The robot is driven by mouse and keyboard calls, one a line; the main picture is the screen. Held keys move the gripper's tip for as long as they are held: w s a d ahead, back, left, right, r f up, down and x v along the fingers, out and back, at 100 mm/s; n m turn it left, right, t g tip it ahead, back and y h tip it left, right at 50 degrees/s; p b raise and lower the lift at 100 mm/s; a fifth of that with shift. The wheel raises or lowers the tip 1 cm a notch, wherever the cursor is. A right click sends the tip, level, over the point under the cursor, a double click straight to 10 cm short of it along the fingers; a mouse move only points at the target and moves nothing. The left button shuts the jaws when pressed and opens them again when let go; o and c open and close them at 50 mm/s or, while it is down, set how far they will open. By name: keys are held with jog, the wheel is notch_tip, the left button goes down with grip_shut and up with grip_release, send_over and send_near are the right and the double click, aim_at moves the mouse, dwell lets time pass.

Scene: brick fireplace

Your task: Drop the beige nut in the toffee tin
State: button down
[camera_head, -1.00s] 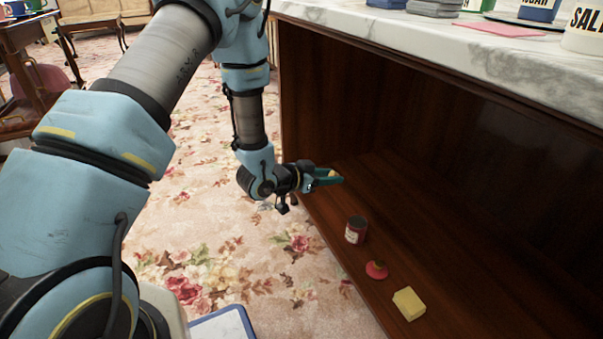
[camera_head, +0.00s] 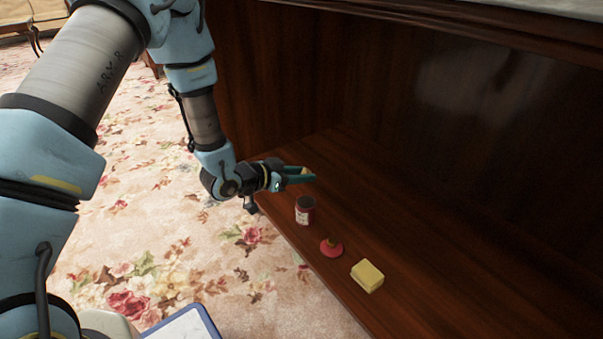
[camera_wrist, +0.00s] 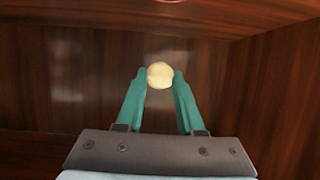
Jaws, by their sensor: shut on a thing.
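The beige nut (camera_wrist: 160,75) is round and pale, held between the fingertips of my gripper (camera_wrist: 159,82) in the wrist view. In the head view my gripper (camera_head: 302,174) points right, above the cabinet's bottom board, and the nut (camera_head: 304,170) shows as a small pale spot. A red tin with a pale label and dark top (camera_head: 305,212), likely the toffee tin, stands upright on the board below the gripper. The gripper is apart from it. The label is too small to read. A sliver of a red-rimmed thing, perhaps the tin, shows at the wrist view's top edge.
A red knobbed object (camera_head: 331,248) and a yellow block (camera_head: 367,276) lie on the wooden board (camera_head: 420,265), in front of the tin. The cabinet's side wall and back stand close around the arm. The board to the right is clear. Flowered carpet (camera_head: 200,260) lies outside.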

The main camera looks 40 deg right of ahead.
notch_tip(320, 180, down, 6)
jog(key=b, duration=0.3)
jog(key=shift+b, duration=0.3)
jog(key=shift+p, duration=0.35)
dwell(1.1)
jog(key=shift+c, duration=2.2)
grip_release()
jog(key=shift+r+p, duration=2)
jog(key=shift+r, duration=0.5)
